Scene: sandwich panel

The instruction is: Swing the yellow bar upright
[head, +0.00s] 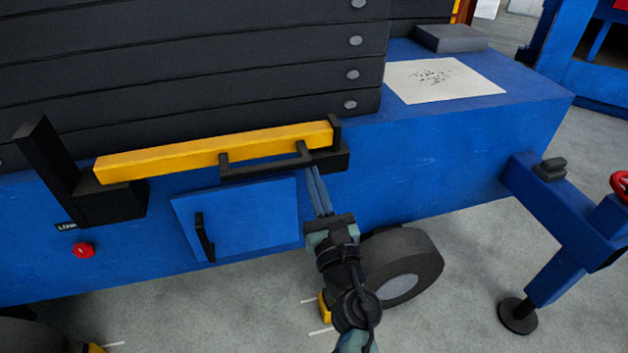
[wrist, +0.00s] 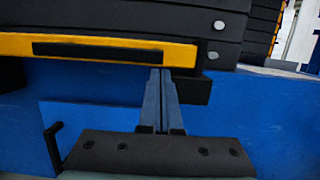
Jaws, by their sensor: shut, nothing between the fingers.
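The yellow bar (head: 190,155) lies nearly level along the side of the blue body in the head view, its left end in a black bracket (head: 110,203) and its right end at a black rest (head: 333,158). A black handle (head: 262,163) runs along its front. The bar spans the upper left of the wrist view (wrist: 182,53), with the handle (wrist: 100,51) on its face. My gripper (head: 313,170) has its fingers together and empty, at or just below the bar near its right end. In the wrist view the fingertips (wrist: 160,72) reach the bar's lower edge. I cannot tell if they touch.
A blue door (head: 245,220) with a black handle is below the bar. A red knob (head: 83,250) is at lower left. Stacked dark panels (head: 200,70) rise behind the bar. A wheel (head: 405,268) and a blue outrigger (head: 560,215) stand to the right.

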